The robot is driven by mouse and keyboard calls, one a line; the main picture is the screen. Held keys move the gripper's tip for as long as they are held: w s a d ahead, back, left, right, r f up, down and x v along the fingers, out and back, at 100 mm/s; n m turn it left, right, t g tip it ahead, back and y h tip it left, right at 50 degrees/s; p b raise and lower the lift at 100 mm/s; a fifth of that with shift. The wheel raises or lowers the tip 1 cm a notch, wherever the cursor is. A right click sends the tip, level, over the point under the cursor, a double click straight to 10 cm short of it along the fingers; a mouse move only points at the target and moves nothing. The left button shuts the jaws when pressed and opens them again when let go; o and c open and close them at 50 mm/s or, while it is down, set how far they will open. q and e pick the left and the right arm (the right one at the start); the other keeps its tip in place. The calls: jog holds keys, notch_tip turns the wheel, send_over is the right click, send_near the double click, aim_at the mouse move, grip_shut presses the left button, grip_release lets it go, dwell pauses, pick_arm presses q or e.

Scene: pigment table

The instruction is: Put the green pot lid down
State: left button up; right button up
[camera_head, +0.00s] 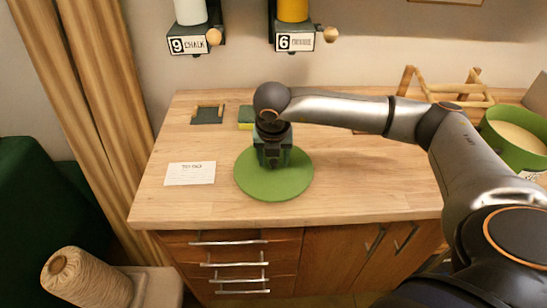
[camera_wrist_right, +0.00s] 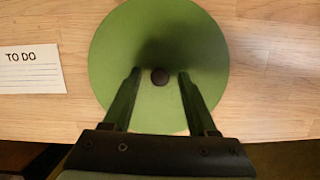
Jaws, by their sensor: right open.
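The green pot lid (camera_head: 292,185) is a flat round disc lying on the wooden table, near its front edge. In the right wrist view the lid (camera_wrist_right: 115,55) shows a small dark knob (camera_wrist_right: 160,77) at its middle. My right gripper (camera_head: 272,163) points down over the lid. In the right wrist view its two fingers (camera_wrist_right: 158,75) are open, one on each side of the knob, with a gap to it on both sides. How high the fingertips are above the lid is hard to tell. My left gripper is not in view.
A "TO DO" card (camera_head: 190,173) lies left of the lid. A green pot (camera_head: 514,140) and a wooden rack (camera_head: 447,91) stand at the right. Dispensers hang on the wall.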

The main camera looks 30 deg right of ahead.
aim_at(273, 179)
jog(key=v, duration=1.2)
jog(key=shift+r+b, duration=0.15)
jog(key=shift+b, duration=0.15)
jog(key=shift+s, duration=0.1)
